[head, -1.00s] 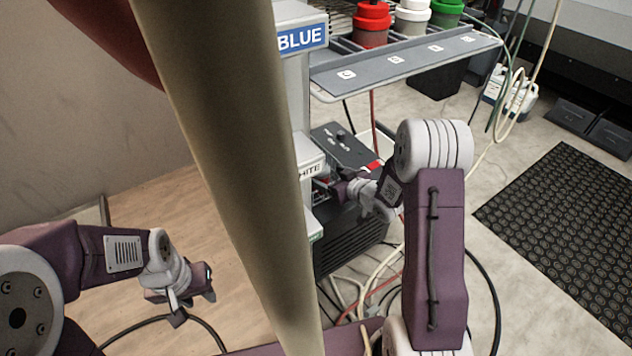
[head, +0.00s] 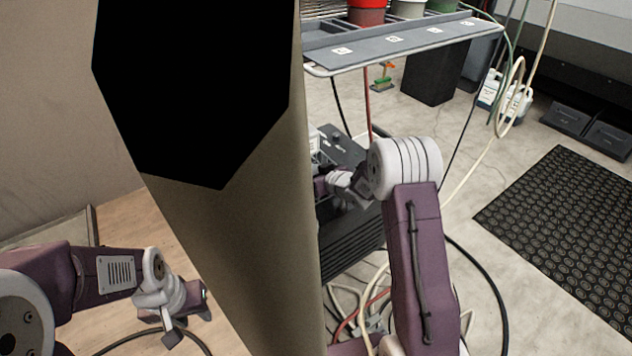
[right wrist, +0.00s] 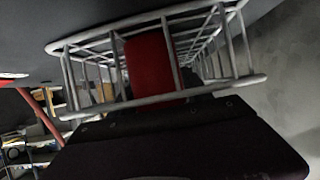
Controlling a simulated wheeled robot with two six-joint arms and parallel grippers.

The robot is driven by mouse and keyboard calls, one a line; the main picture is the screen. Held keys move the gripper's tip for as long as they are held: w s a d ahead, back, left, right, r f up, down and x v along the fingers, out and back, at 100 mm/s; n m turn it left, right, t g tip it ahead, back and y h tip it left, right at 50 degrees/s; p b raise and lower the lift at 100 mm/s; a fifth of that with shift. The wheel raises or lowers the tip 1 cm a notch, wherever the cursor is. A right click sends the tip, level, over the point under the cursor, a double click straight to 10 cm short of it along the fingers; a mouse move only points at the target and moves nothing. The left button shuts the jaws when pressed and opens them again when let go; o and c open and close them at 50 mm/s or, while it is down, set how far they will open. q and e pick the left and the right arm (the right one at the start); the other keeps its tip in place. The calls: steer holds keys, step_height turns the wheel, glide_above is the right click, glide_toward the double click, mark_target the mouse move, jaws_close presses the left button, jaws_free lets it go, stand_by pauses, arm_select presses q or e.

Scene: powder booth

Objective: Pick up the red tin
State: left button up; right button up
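A red object (right wrist: 150,66) stands upright behind the bars of a wire rack (right wrist: 160,100) in the right wrist view; I cannot tell for sure that it is the red tin. A red pot (head: 367,12) sits at the top edge of the head view, cut off by the frame. My left gripper (head: 200,303) is low at the left, over the wooden floor and away from both; its fingers are too unclear to read. My right gripper (head: 322,186) is beside the dark machine, partly hidden by the beige post, and its finger state does not show.
A wide beige post (head: 262,240) with a black patch blocks much of the head view. A grey shelf (head: 400,40) also holds a white pot (head: 409,9) and a green pot.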

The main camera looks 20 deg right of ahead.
jaws_close()
steer(key=shift+r, duration=0.1)
steer(key=shift+r+p, duration=0.4)
steer(key=w+d+r+p, duration=0.5)
steer(key=d+r+p, duration=0.5)
steer(key=p, duration=0.1)
steer(key=shift+w, duration=0.4)
